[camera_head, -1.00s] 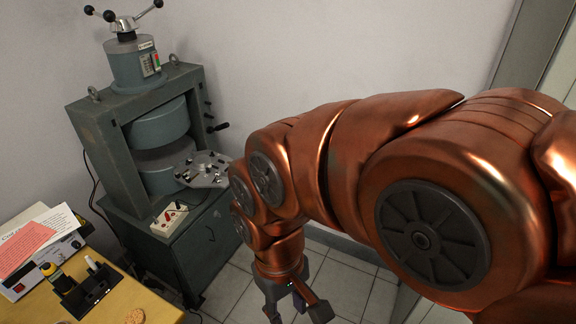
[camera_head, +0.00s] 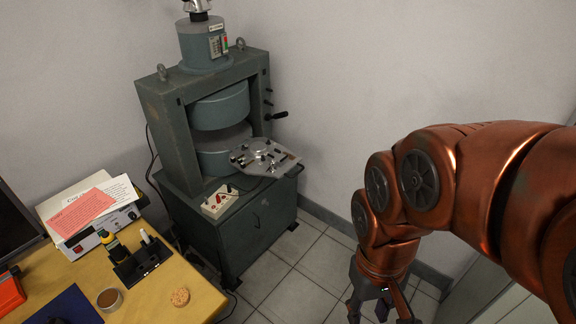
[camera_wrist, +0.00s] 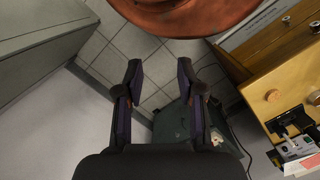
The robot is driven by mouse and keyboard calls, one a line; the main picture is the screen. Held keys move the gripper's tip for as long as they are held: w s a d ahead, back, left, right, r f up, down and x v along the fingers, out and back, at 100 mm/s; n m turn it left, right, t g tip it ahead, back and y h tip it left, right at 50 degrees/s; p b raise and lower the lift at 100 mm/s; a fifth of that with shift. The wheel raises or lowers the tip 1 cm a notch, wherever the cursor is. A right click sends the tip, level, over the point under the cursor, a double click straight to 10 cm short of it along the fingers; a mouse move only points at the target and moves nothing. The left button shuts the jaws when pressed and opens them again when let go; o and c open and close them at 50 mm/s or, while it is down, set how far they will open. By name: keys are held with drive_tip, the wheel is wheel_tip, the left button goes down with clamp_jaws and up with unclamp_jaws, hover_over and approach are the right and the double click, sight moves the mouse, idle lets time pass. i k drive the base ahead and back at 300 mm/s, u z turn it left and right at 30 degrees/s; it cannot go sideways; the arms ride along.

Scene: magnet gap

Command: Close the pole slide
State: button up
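The grey-green magnet (camera_head: 172,117) stands against the wall, with an upper round pole (camera_head: 222,106) and a lower round pole (camera_head: 216,158) facing each other across a gap. A grey metal plate (camera_head: 283,165) carrying small dark fittings sticks out on the right front of the gap, apparently the pole slide. A dark side handle (camera_head: 277,115) juts from the frame's right. My gripper (camera_wrist: 159,68) is open and empty, its two fingers apart over the floor in the wrist view. In the head view my gripper (camera_head: 382,310) hangs low, right of the magnet and apart from the plate.
A red-and-white switch box (camera_head: 219,201) sits on the magnet's cabinet (camera_head: 262,222). A wooden desk (camera_head: 150,300) at lower left holds papers (camera_head: 122,190), a black holder (camera_head: 140,262) and a cork piece (camera_head: 180,297). Tiled floor (camera_head: 300,285) is free between cabinet and arm.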

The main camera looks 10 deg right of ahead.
sight(282, 160)
drive_tip(key=u, duration=0.45)
drive_tip(key=k, duration=0.45)
drive_tip(key=z, duration=0.25)
drive_tip(key=i, duration=1.25)
drive_tip(key=u, duration=0.7)
